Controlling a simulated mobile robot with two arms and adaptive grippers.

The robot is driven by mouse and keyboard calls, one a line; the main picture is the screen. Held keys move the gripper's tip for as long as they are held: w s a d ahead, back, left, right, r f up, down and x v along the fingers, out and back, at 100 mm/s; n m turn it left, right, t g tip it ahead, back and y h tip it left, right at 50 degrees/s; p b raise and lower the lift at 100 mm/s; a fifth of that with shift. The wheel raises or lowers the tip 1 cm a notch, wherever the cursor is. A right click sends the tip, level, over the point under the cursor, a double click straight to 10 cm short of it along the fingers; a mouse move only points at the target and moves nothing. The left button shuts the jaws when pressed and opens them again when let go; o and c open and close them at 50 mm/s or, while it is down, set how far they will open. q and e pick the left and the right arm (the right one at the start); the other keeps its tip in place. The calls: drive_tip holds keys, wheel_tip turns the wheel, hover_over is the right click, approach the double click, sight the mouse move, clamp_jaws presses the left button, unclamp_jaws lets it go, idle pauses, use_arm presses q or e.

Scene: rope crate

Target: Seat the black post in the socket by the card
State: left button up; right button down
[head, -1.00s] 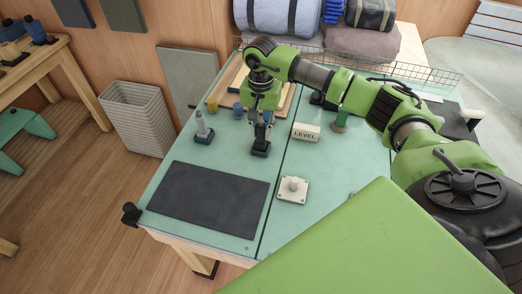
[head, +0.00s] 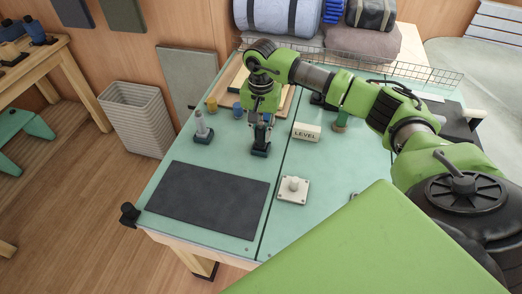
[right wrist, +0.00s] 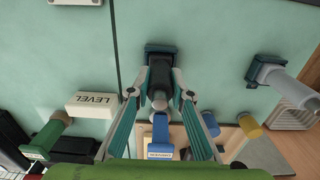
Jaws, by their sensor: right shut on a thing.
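The black post (right wrist: 161,78) is upright between the fingertips of my right gripper (head: 261,137), which is shut on it. The dark square socket (head: 260,151) is directly under the post; it also shows in the right wrist view (right wrist: 160,49). The post's lower end meets or overlaps the socket in both views, and I cannot tell how deep it sits. The white card (head: 307,132) marked LEVEL stands on the table to the right of the socket. My left gripper is not in view.
A pale grey post (head: 201,126) stands in a dark base to the left. A green post (head: 341,121) is right of the card. Blue and yellow pieces stand behind. A white plate with a knob (head: 293,190) and a dark mat (head: 208,198) lie in front.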

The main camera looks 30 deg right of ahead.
drive_tip(key=c, duration=1.7)
unclamp_jaws()
drive_tip(key=shift+f, duration=0.1)
wheel_tip(320, 180, up, 12)
